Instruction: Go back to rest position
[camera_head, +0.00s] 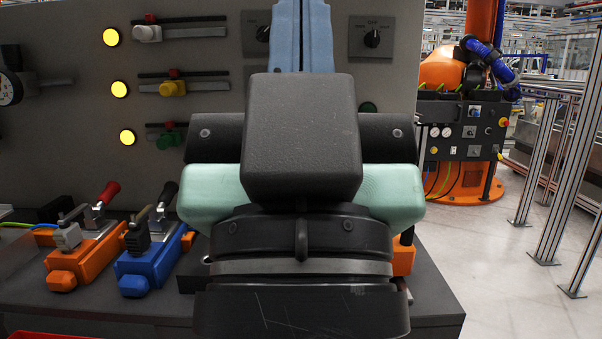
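My arm fills the middle of the head view, with black and pale teal links close to the camera. A blue-grey part rises above it to the top edge; I cannot tell whether it is mine. My gripper cannot be made out, so neither its opening nor anything in it shows. My arm hides the middle of the grey control panel (60,130) and part of the dark bench (110,305).
The panel has lit yellow lamps (119,89), sliders (172,86) and a rotary switch (371,38). Orange (85,262) and blue (148,262) toggle units stand on the bench at left. An orange robot (445,68) and metal frames (565,165) stand right; floor (490,280) is clear.

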